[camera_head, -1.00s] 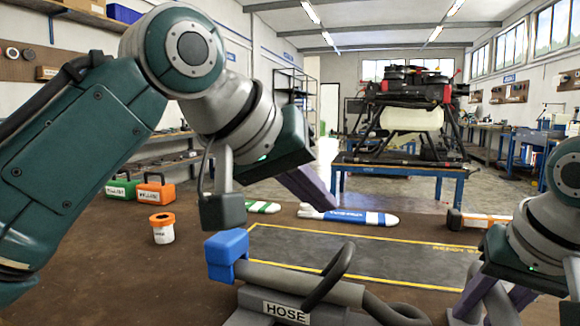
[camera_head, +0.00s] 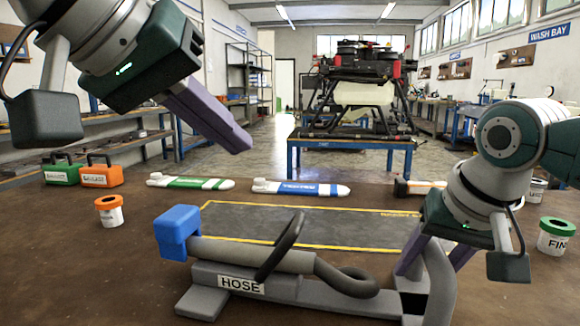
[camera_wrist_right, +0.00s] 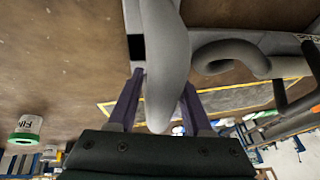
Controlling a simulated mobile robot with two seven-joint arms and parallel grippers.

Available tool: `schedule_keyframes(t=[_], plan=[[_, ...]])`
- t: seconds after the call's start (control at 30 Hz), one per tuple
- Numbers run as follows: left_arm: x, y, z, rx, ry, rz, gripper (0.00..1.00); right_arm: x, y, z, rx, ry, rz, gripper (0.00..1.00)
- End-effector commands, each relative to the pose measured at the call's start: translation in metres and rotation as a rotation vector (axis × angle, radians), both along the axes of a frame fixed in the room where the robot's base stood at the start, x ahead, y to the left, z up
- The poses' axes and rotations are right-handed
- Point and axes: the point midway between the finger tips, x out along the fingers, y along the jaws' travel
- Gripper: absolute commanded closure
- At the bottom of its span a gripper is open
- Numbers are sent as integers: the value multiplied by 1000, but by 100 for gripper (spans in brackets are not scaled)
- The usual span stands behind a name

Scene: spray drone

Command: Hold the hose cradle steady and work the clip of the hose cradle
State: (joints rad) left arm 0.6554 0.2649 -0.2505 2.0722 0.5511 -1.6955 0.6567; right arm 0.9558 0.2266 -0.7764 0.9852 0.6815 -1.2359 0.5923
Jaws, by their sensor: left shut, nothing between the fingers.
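The grey hose cradle (camera_head: 320,291), labelled HOSE, lies on the brown bench with a grey hose (camera_head: 250,253) along it. A blue block (camera_head: 177,228) sits at its left end and a dark curved loop (camera_head: 283,245) rises from its middle. My left gripper (camera_head: 240,143) is shut and empty, raised well above the cradle. My right gripper (camera_head: 436,262) has its purple fingers on both sides of the cradle's grey upright handle (camera_head: 438,290). The right wrist view shows this handle (camera_wrist_right: 165,70) filling the gap between the fingertips.
A yellow-edged dark mat (camera_head: 330,222) lies behind the cradle. Green (camera_head: 190,183) and blue (camera_head: 300,188) bottles lie beyond it. An orange-lidded jar (camera_head: 110,211) stands left, a green-lidded one (camera_head: 556,237) right. The drone (camera_head: 360,85) stands on a blue table behind.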

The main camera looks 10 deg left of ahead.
Motion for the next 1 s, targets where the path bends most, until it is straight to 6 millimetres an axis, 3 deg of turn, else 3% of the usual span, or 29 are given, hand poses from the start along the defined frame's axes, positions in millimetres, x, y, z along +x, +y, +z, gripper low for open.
schedule_keyframes(t=[0.17, 0.57, 0.77, 1.0], plan=[[0, 0, 0, 0, 0, 0, 100, 0, 0, 0, 1, 1, 1, 31], [0, 0, 0, 0, 0, 0, 100, -3, 0, 8, 4, -2, 1, 31], [0, 0, 0, 0, 0, 0, 100, -15, -5, 36, 3, -4, 3, 31], [0, 0, 0, 0, 0, 0, 100, -35, -13, 82, 3, -5, 3, 31]])
